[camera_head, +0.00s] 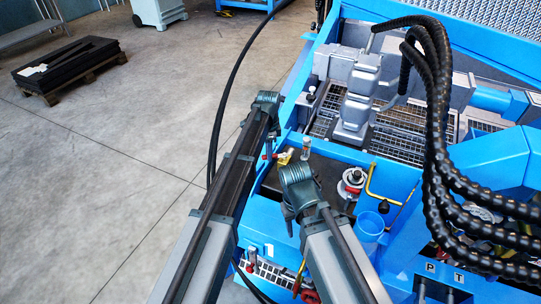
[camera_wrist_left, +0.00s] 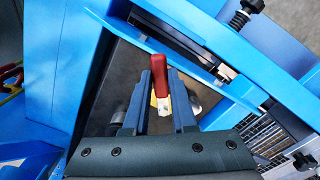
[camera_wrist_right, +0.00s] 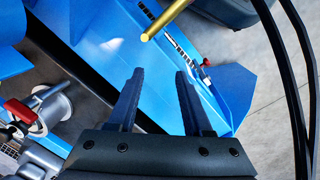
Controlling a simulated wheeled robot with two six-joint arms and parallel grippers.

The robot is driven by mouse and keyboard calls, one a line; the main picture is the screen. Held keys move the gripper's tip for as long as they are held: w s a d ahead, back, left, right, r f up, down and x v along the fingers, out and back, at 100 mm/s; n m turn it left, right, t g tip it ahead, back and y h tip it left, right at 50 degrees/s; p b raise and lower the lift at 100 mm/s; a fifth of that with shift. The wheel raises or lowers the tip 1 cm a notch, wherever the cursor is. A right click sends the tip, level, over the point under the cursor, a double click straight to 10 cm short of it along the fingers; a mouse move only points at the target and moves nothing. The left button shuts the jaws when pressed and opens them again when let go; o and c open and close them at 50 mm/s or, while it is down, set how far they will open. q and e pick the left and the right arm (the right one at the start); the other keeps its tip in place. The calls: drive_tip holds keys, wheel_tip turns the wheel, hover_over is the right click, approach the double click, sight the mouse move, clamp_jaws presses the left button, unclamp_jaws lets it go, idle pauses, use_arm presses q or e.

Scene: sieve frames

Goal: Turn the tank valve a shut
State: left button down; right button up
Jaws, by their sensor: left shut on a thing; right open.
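In the left wrist view, a red valve handle (camera_wrist_left: 158,78) on a silver metal lever (camera_wrist_left: 164,106) stands between the fingers of my left gripper (camera_wrist_left: 162,78), which is shut on it. In the head view my left gripper (camera_head: 268,146) is at the blue machine's left edge, mostly hidden by its arm. My right gripper (camera_wrist_right: 160,74) is open and empty above the blue frame. A second red handle (camera_wrist_right: 20,111) on a round silver fitting lies left of it; that fitting also shows in the head view (camera_head: 352,181). I cannot read which is valve a.
A yellow pipe (camera_wrist_right: 164,20) passes just ahead of my right fingertips. Thick black hoses (camera_head: 438,130) hang on the right. A blue cup-like part (camera_head: 370,224) sits near my right arm. A black hose (camera_head: 220,120) runs along the left.

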use_arm(q)
drive_tip(key=shift+w+d+m, duration=0.1)
drive_tip(key=shift+w+m, duration=0.5)
drive_tip(key=shift+m, duration=0.55)
drive_tip(key=shift+w+m, duration=0.65)
drive_tip(key=shift+m, duration=0.55)
drive_tip(key=shift+w+d+m, duration=0.1)
drive_tip(key=shift+w+m, duration=0.5)
drive_tip(key=shift+m, duration=0.55)
drive_tip(key=c, duration=0.7)
unclamp_jaws()
drive_tip(key=shift+r, duration=0.15)
wheel_tip(320, 180, up, 14)
drive_tip(key=p, duration=1.4)
drive_tip(key=shift+f, duration=0.2)
